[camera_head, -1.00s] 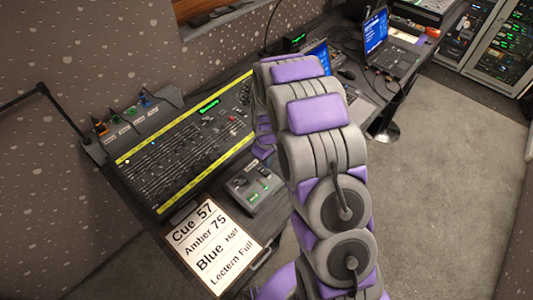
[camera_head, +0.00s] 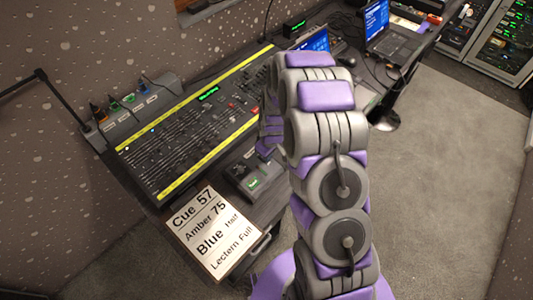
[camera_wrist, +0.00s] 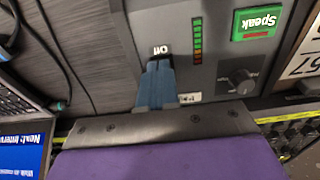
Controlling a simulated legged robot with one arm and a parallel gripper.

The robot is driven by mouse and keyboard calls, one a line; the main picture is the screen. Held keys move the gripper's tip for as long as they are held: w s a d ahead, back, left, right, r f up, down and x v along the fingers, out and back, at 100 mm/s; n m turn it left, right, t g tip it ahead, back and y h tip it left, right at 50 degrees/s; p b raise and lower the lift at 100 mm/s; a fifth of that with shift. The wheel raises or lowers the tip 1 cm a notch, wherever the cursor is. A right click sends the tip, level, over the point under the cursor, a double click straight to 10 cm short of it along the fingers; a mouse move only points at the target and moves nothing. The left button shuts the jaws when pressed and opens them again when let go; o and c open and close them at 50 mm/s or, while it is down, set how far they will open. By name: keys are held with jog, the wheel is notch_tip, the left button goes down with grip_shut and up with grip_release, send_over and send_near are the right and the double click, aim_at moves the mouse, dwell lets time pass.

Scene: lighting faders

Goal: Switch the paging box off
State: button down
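The paging box (camera_head: 252,178) is a small grey box with a lit green display, on the desk in front of the mixing console in the head view. In the wrist view the box (camera_wrist: 225,75) shows a green "Speak" screen, a level meter, a dark knob and a label reading "Off". Another label is partly covered by my gripper. My gripper (camera_wrist: 158,68) has blue fingers close together, with their tips at a dark switch slot just beside the "Off" label. The fingers hide most of the switch, so its position and any contact are unclear.
The mixing console (camera_head: 190,128) has yellow strips along its long edges. A cue card (camera_head: 212,232) lies next to the paging box. A laptop (camera_head: 382,35) stands farther along the desk, and cables run near the box in the wrist view. Open carpet (camera_head: 440,170) lies to the right.

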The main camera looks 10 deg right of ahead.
jog(key=shift+s+f+t+y, duration=0.3)
jog(key=shift+s+f, duration=0.15)
jog(key=shift+s, duration=0.05)
jog(key=shift+f, duration=0.1)
jog(key=shift+w+a, duration=0.1)
jog(key=shift+w+r, duration=0.25)
jog(key=shift+w, duration=0.2)
jog(key=shift+w+a, duration=0.1)
